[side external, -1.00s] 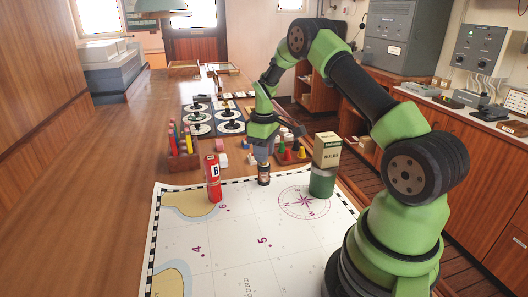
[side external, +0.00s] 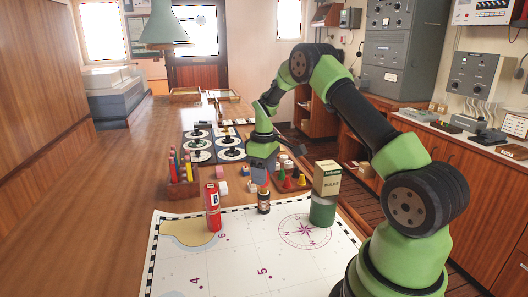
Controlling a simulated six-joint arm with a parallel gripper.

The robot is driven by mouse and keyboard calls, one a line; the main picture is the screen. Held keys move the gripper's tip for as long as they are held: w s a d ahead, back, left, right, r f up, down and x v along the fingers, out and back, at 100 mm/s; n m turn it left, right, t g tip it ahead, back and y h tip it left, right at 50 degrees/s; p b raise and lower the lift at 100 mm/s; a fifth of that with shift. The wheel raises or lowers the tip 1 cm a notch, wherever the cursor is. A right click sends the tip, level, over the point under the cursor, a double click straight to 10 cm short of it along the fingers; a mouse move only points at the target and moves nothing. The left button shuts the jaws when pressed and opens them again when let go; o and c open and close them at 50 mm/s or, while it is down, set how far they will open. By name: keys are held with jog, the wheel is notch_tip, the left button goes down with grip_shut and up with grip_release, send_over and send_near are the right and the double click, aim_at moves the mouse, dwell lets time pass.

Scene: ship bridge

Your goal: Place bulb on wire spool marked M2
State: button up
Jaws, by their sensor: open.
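My gripper (side external: 261,178) points down just above a small dark jar-like item (side external: 264,202) with a pale band, which stands upright on the chart. The gripper is open and appears apart from this item; its fingertips are small in this view. A tan box lettered BULBS (side external: 327,180) stands on a green cylinder (side external: 322,211) to the right of the gripper. No loose bulb is clearly visible. Several white discs with dark posts, one of them here (side external: 201,144), lie on dark squares behind. I cannot read an M2 mark or tell which thing is the wire spool.
A red cylinder marked B (side external: 213,208) stands left on the chart (side external: 235,262). A wooden holder of coloured sticks (side external: 182,178) is behind it. The front of the chart is clear.

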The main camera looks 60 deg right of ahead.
jog(key=r, duration=1)
jog(key=shift+a+r, duration=0.15)
jog(key=shift+a, duration=0.15)
jog(key=s+a+r+m+t, duration=0.2)
jog(key=s+a+r+t, duration=0.15)
jog(key=a+r, duration=0.6)
jog(key=s+a+r+m+t+y, duration=0.1)
jog(key=s+a+m+t+y, duration=0.1)
jog(key=s+a, duration=1)
jog(key=s+m+t, duration=0.1)
jog(key=s, duration=0.2)
jog(key=shift+s+a+t, duration=0.35)
jog(key=shift+s+a, duration=0.05)
